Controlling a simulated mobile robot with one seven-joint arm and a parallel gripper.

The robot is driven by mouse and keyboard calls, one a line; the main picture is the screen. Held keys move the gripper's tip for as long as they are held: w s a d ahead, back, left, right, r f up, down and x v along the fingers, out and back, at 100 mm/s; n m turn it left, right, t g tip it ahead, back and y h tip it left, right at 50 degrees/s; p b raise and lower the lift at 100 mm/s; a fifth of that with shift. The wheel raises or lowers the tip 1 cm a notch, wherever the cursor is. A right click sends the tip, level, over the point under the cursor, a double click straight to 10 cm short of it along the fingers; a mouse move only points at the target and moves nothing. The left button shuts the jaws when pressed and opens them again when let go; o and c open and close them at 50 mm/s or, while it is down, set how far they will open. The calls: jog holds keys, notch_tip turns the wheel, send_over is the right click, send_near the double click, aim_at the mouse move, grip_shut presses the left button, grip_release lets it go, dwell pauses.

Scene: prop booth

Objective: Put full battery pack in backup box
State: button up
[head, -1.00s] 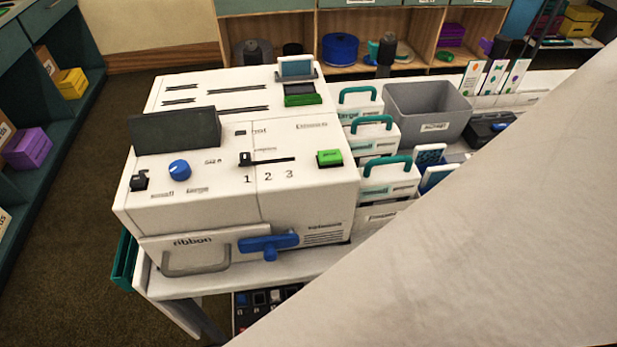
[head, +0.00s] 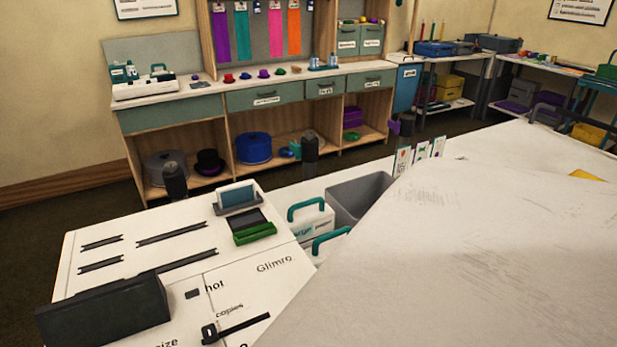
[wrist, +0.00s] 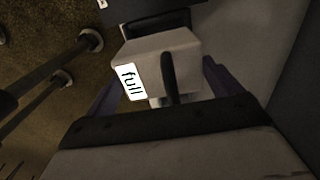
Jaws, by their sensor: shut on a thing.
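The full battery pack (wrist: 150,52) is a pale block with a dark handle and a white label reading "full". It sits between the two fingers of my gripper (wrist: 162,74) in the wrist view, and the gripper is shut on it. The head view does not show the gripper or the pack. No box with a readable "backup" label shows now. An open grey bin (head: 345,195) stands behind the white machine, partly hidden by a large pale surface in the foreground, with its label out of sight.
The white machine (head: 95,240) fills the lower left. White cases with teal handles (head: 312,222) stand beside it. A long counter (head: 215,100) with drawers runs along the back wall. Dark floor (head: 60,190) lies between them. Dark posts (wrist: 45,60) show in the wrist view.

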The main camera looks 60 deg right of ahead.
jog(key=shift+f+b, duration=1.8)
jog(key=shift+f, duration=0.05)
jog(key=shift+r+p, duration=0.25)
jog(key=shift+p, duration=0.7)
jog(key=shift+r+p, duration=0.1)
jog(key=shift+p, duration=1)
jog(key=shift+w+f+p, duration=0.1)
jog(key=shift+f+p, duration=0.2)
jog(key=shift+p, duration=0.4)
jog(key=shift+f+b, duration=0.4)
jog(key=shift+f+b, duration=3)
jog(key=shift+b, duration=0.1)
